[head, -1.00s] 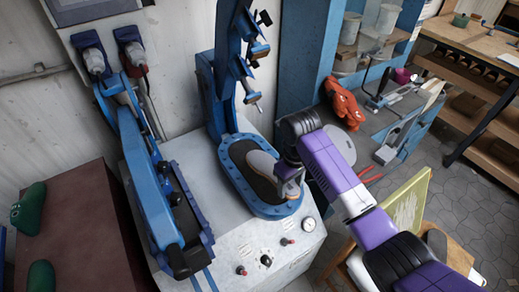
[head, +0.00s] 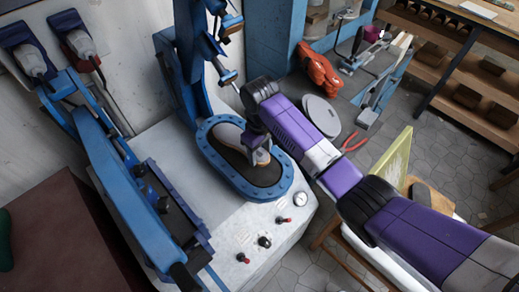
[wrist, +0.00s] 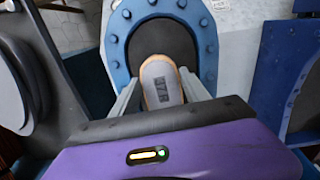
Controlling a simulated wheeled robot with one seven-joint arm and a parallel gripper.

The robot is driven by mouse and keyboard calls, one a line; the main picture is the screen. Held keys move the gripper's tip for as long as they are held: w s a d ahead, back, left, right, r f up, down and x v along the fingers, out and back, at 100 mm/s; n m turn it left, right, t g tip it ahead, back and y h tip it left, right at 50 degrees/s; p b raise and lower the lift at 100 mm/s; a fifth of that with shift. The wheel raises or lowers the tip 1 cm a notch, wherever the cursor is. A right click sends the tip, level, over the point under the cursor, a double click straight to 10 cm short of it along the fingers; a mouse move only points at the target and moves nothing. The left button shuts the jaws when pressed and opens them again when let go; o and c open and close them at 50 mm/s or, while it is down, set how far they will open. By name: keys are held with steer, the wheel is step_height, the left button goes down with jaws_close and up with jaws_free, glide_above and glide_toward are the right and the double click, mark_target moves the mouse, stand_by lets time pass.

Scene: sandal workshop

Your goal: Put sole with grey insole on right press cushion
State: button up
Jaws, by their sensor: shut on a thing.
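The sole with the grey insole (head: 229,133) has a tan edge and is over the far part of the dark right press cushion (head: 262,174), inside its blue bolted oval frame. My gripper (head: 258,147) is shut on the near end of the sole. In the wrist view, the sole (wrist: 160,78) shows dark lettering on its insole and sits between my two fingers, with the cushion (wrist: 163,40) beyond it. My gripper hides part of the sole in the head view. I cannot tell whether the sole touches the cushion.
The blue press column (head: 186,75) rises behind the cushion. Another blue press arm (head: 130,185) stands to the left. Knobs and a gauge (head: 300,199) are on the white machine's front. A bench with a red-orange tool (head: 319,68) and red pliers (head: 354,142) is to the right.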

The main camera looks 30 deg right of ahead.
steer(key=shift+f+b, duration=1.75)
steer(key=shift+f, duration=0.2)
steer(key=shift+p, duration=0.35)
steer(key=shift+f, duration=0.3)
steer(key=o, duration=1.3)
steer(key=shift+o, duration=0.2)
steer(key=shift+r, duration=0.1)
